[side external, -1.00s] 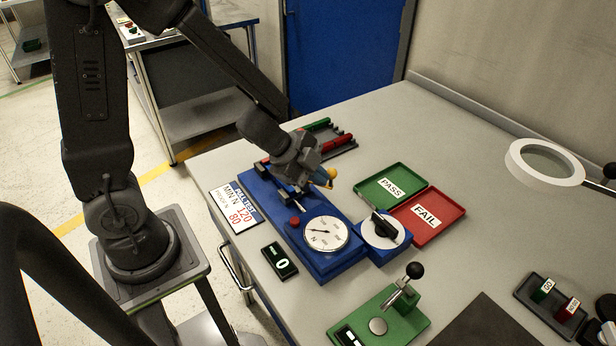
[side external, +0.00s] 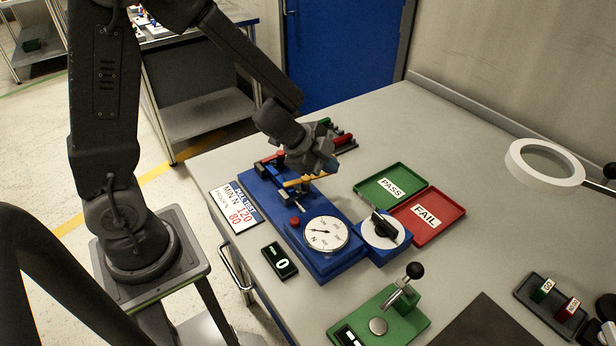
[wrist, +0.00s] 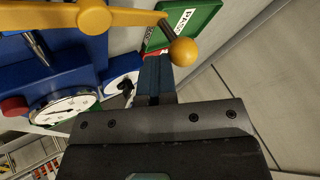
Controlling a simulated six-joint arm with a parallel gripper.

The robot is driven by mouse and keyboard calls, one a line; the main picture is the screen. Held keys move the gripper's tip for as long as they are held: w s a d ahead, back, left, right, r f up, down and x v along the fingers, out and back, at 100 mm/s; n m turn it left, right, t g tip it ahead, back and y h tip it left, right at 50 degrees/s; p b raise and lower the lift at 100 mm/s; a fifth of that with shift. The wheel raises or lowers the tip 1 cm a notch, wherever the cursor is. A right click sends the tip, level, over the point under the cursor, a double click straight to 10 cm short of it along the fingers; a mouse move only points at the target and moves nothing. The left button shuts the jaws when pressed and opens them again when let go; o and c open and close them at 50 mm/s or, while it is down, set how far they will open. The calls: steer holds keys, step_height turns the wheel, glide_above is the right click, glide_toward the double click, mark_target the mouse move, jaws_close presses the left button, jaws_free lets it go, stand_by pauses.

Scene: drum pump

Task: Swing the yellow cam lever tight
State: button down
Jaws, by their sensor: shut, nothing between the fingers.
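The yellow cam lever (wrist: 130,16) crosses the top of the wrist view, from a round hub at left to a yellow ball knob (wrist: 183,52) on a short dark stem. In the side view the lever (side external: 292,183) lies above the blue test fixture (side external: 262,190), its far end partly hidden by my gripper. My gripper (side external: 322,168) is above the lever's outer end. Its fingers (wrist: 154,72) are shut and empty, just left of the ball knob in the wrist view. I cannot tell whether they touch the knob or stem.
The dial gauge (side external: 326,233) and a red button (side external: 294,221) sit at the fixture's near end. A green PASS tray (side external: 366,190) and red FAIL tray (side external: 455,212) lie to the right. A small rack (side external: 348,147) with red and green handles stands behind my gripper.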

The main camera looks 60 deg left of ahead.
steer(key=shift+w+a+r, duration=0.1)
steer(key=shift+w+a, duration=0.15)
steer(key=shift+w, duration=0.05)
steer(key=shift+r, duration=0.1)
stand_by(0.6)
steer(key=v, duration=1.3)
steer(key=shift+s, duration=0.3)
steer(key=shift+a+r, duration=0.1)
steer(key=shift+r, duration=0.05)
